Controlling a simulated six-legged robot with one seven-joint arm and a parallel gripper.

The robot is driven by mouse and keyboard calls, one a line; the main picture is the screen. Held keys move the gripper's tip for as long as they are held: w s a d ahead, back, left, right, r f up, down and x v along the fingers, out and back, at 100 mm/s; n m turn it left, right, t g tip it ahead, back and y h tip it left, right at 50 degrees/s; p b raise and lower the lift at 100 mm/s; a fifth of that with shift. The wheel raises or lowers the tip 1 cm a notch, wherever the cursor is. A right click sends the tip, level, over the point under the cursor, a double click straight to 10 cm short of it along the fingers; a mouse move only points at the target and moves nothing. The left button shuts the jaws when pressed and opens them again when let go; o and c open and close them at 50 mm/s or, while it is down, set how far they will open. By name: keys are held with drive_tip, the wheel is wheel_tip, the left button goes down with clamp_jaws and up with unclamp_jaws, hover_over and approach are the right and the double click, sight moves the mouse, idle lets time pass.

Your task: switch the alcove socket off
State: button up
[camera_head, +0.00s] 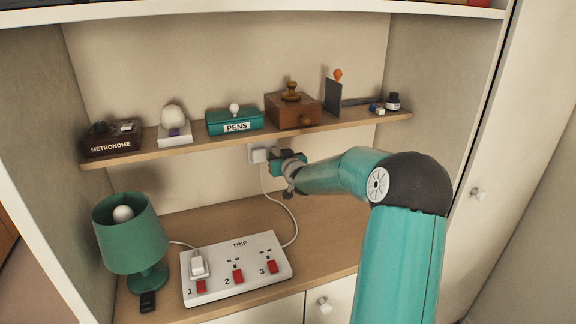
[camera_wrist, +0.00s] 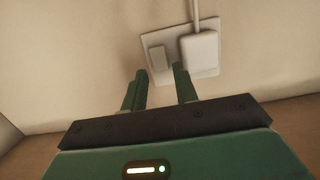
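The alcove socket (camera_head: 251,150) is a white plate on the back wall below the shelf. The wrist view shows its plate (camera_wrist: 150,40) with a raised switch (camera_wrist: 158,58) at left and a white plug (camera_wrist: 200,47) at right. Which way the switch is set I cannot tell. My gripper (camera_head: 272,163) is close to the socket in the head view and partly covers its right side. In the wrist view my gripper (camera_wrist: 160,70) is open and empty, its green fingers apart near the plate's edge, below the switch and plug. Contact is not clear.
A white power strip (camera_head: 240,252) with red switches stands on the desktop, joined by a white cord (camera_head: 291,215). A green lamp (camera_head: 130,235) stands at left. The shelf (camera_head: 200,146) above holds a metronome box (camera_head: 112,138), a pens box (camera_head: 235,122) and a wooden box (camera_head: 293,110).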

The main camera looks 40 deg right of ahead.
drive_tip(key=v, duration=1.1)
drive_tip(key=shift+f, duration=0.1)
drive_tip(key=s+a+r+n+g, duration=0.1)
drive_tip(key=s+a+g, duration=0.25)
drive_tip(key=a, duration=0.45)
drive_tip(key=s+a+r+n+g, duration=0.1)
drive_tip(key=s+a+g, duration=0.1)
drive_tip(key=s+a, duration=0.5)
drive_tip(key=s+a+f+n+g+y, duration=0.1)
drive_tip(key=s+a+g+y, duration=0.3)
drive_tip(key=s+a, duration=1.2)
drive_tip(key=s, duration=0.3)
drive_tip(key=shift+s, duration=0.25)
